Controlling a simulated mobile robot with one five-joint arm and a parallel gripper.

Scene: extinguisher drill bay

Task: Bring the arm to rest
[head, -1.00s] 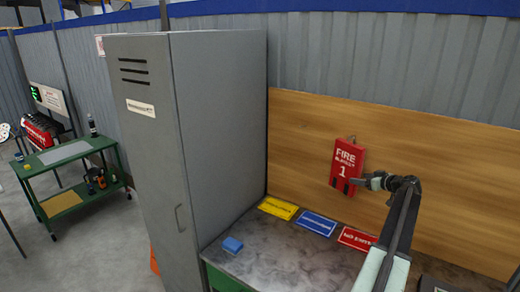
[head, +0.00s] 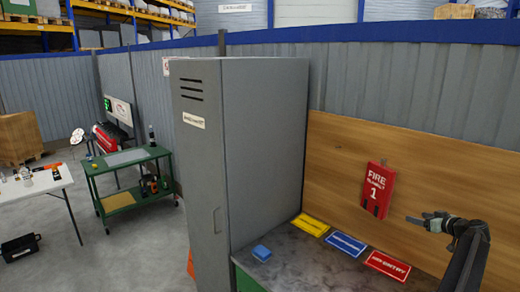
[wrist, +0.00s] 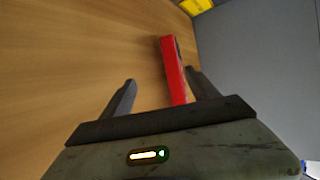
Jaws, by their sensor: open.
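My gripper (head: 428,221) is raised above the workbench at the right of the head view, in front of the wooden back panel. It is open, and nothing shows held in it. In the wrist view its two dark fingers (wrist: 160,90) stand apart. The red fire blanket box (head: 377,190) marked "1" hangs on the panel, left of my gripper. In the wrist view the red box (wrist: 174,72) shows beyond the fingers, and its lower end is hidden by my gripper. I cannot tell the exact gap between them.
A tall grey locker (head: 245,150) stands left of the workbench (head: 300,262). A blue block (head: 262,253) and yellow (head: 310,225), blue (head: 346,243) and red (head: 387,265) signs lie on the bench. A green cart (head: 130,180) and a white table (head: 35,182) stand farther left.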

